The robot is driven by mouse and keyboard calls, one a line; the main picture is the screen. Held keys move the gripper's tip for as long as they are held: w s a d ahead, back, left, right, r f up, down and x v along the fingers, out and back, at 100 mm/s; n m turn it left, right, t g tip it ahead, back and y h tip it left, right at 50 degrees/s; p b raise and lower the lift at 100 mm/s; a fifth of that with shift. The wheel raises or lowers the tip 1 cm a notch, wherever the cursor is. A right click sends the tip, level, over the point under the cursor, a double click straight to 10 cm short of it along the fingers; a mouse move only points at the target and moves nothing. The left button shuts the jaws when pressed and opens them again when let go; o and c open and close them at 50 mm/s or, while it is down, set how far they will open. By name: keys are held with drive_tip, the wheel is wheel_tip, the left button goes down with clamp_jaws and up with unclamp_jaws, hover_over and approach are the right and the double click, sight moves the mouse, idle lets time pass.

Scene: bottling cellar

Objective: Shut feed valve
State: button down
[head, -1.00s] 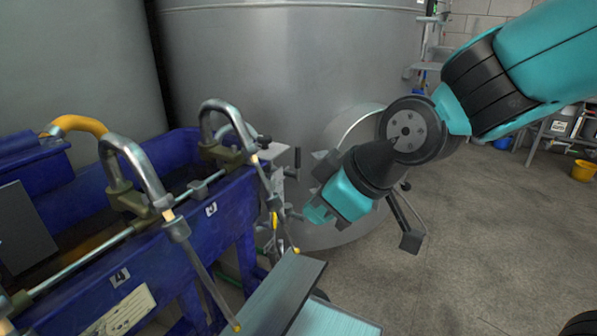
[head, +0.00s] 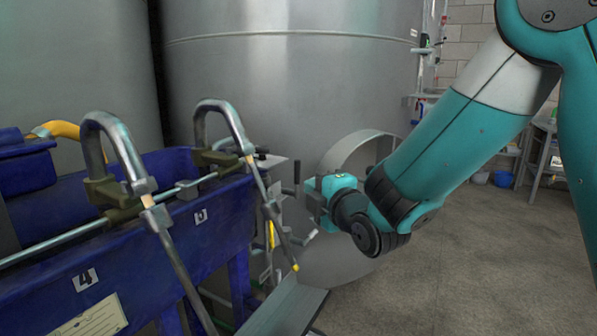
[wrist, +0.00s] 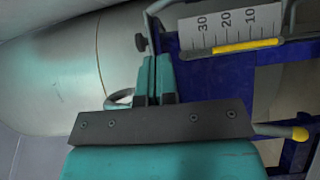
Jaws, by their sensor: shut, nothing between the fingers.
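My gripper (head: 314,196) is at the right-hand end of the blue filling machine (head: 215,212), in front of the big steel tank. In the wrist view my gripper (wrist: 154,78) has its teal fingers together, with nothing between them. A dark upright lever (head: 297,173) stands just left of the fingers in the head view; it may be the feed valve's handle, but I cannot tell for sure. In the wrist view a dark knob (wrist: 141,43) on a thin stem shows just beyond the fingertips. I cannot tell whether the fingers touch anything.
A scale plate (wrist: 228,27) with a yellow bar is right of the fingertips in the wrist view. Bent metal spouts (head: 222,120) with yellow-tipped tubes line the machine. The steel tank (head: 290,80) stands behind. The floor (head: 470,250) at right is clear.

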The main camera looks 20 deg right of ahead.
approach(297, 168)
drive_tip(key=w+a, duration=0.3)
drive_tip(key=a, duration=0.1)
drive_tip(key=w, duration=0.1)
drive_tip(key=w+d+p, duration=0.1)
drive_tip(key=w, duration=0.1)
drive_tip(key=shift+w+d+r, duration=0.15)
drive_tip(key=shift+r, duration=0.1)
drive_tip(key=shift+w+d, duration=0.2)
drive_tip(key=shift+w, duration=0.2)
drive_tip(key=shift+w+a+r+p, duration=0.1)
drive_tip(key=shift+p, duration=0.25)
